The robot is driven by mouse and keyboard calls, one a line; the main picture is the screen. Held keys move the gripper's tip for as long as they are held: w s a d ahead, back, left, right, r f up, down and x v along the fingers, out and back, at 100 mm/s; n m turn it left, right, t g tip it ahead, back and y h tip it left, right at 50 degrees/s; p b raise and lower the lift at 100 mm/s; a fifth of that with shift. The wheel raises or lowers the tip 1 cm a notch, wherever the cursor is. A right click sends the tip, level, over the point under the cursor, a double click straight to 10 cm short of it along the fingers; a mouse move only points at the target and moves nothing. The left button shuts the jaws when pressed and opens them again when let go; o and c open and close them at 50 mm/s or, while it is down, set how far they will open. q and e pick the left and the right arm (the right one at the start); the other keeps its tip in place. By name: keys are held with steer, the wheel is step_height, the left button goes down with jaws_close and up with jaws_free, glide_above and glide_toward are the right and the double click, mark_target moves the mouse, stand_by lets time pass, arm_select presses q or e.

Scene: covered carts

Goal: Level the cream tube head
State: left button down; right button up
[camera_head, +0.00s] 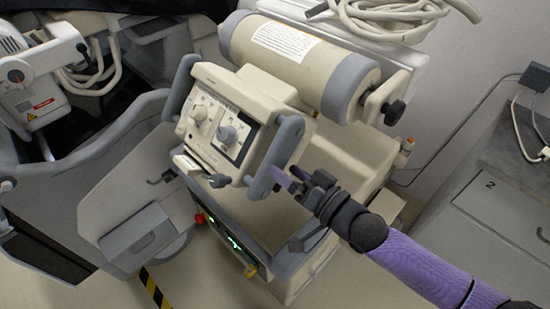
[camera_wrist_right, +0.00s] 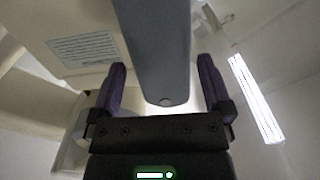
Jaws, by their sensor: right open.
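The cream tube head (camera_head: 290,52) is a cylinder with grey end bands, slanting down to the right in the head view. In front of it is a cream control box (camera_head: 235,115) with knobs and two grey side handles. My right gripper (camera_head: 290,177) is open at the lower end of the right grey handle (camera_head: 276,155). In the right wrist view, a grey bar (camera_wrist_right: 160,45), apparently that handle, lies between the open fingers of my right gripper (camera_wrist_right: 162,72). No grip on it shows. My left gripper is not in view.
A cream cart body (camera_head: 345,150) with a green-lit panel stands below the tube head. Coiled cream cable (camera_head: 385,20) lies on top behind. A grey cabinet (camera_head: 510,215) is at the right. Another grey machine (camera_head: 60,180) stands at the left.

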mark_target(280, 167)
steer(key=shift+x, duration=1.95)
jaws_close()
